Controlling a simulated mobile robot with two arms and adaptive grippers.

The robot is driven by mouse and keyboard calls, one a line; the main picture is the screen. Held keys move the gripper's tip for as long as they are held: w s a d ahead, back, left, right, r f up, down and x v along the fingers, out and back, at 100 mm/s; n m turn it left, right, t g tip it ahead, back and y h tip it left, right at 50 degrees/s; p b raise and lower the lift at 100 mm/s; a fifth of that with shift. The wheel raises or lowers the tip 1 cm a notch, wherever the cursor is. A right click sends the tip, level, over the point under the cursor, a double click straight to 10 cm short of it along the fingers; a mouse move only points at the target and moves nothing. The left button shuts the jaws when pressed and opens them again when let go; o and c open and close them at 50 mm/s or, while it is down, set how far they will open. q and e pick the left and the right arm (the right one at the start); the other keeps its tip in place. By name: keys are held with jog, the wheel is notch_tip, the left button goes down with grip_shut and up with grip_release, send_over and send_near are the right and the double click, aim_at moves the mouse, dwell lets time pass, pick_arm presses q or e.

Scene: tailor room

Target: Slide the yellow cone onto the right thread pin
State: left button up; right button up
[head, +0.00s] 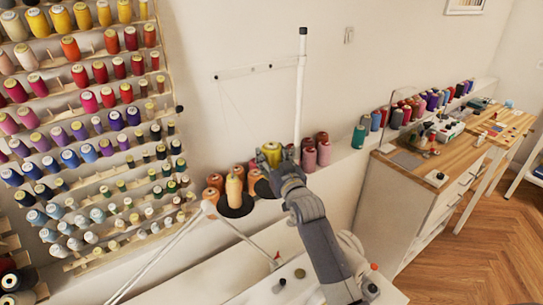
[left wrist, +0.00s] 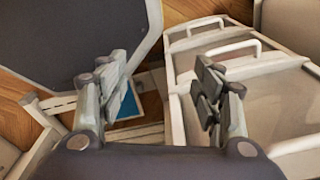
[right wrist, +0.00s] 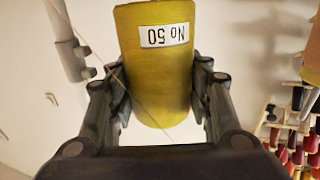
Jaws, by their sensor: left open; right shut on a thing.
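The yellow cone (head: 271,153) is held upright in my right gripper (head: 276,172), above the thread stand. In the right wrist view the cone (right wrist: 157,75), with a "No 50" label, sits between both fingers of the gripper (right wrist: 160,105). The stand has two dark discs. The left disc (head: 237,209) has a pale orange cone (head: 234,190) over it. The right disc (head: 263,189) is partly behind my gripper, and I cannot make out its pin. My left gripper (left wrist: 157,100) is open and empty, seen only in the left wrist view.
A white upright pole (head: 300,90) stands close behind the held cone. Orange and pink cones (head: 309,156) line the ledge. A rack of spools (head: 90,120) fills the left wall. A wooden-topped cabinet (head: 415,165) stands right. Below the left gripper are pale drawers (left wrist: 250,80).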

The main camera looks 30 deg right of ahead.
jog(key=shift+f+b, duration=1.35)
jog(key=shift+f, duration=0.85)
jog(key=o, duration=1.2)
jog(key=shift+o, duration=0.2)
jog(key=shift+s, duration=0.15)
jog(key=s+a, duration=0.1)
jog(key=s, duration=1)
jog(key=shift+s+a, duration=0.25)
jog(key=shift+s, duration=0.1)
